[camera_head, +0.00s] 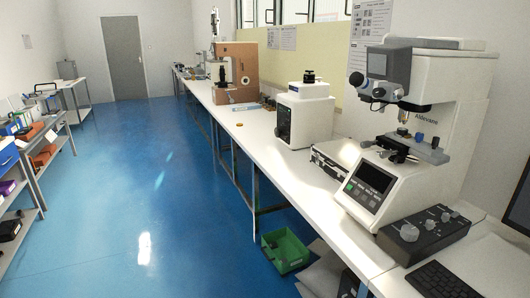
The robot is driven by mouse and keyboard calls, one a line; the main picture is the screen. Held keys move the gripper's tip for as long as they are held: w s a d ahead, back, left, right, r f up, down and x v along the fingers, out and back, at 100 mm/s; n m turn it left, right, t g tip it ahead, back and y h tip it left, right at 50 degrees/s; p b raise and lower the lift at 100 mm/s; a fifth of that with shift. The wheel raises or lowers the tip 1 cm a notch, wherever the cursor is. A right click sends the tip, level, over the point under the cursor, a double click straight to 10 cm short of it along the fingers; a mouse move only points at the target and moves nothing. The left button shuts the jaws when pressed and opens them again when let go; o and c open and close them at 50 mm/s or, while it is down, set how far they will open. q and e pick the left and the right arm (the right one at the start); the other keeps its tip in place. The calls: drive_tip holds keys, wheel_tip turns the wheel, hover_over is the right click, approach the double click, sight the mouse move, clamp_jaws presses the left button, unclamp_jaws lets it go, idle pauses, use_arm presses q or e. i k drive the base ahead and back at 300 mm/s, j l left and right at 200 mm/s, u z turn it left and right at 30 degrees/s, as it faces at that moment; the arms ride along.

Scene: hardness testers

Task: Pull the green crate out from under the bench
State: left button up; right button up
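The green crate (285,250) stands on the blue floor under the right-hand bench (262,160). It shows below the bench's front edge, partly sticking out towards the aisle, and looks open at the top. Its right side is close to the bench's shadowed underside. Neither of my grippers is in view, so nothing of mine is seen near the crate.
The blue floor (150,200) is clear to the left of the crate. A bench leg (254,200) stands just behind it, and pale flat items (322,272) lie to its right. A hardness tester (420,130) stands on the bench. Shelves (35,185) line the left.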

sight(290, 247)
drive_tip(key=i+z, duration=0.1)
drive_tip(key=i, duration=0.6)
drive_tip(key=i+j+z, duration=0.1)
drive_tip(key=i, duration=0.6)
drive_tip(key=i+j, duration=0.2)
drive_tip(key=i, duration=0.5)
drive_tip(key=i+l+z, duration=0.05)
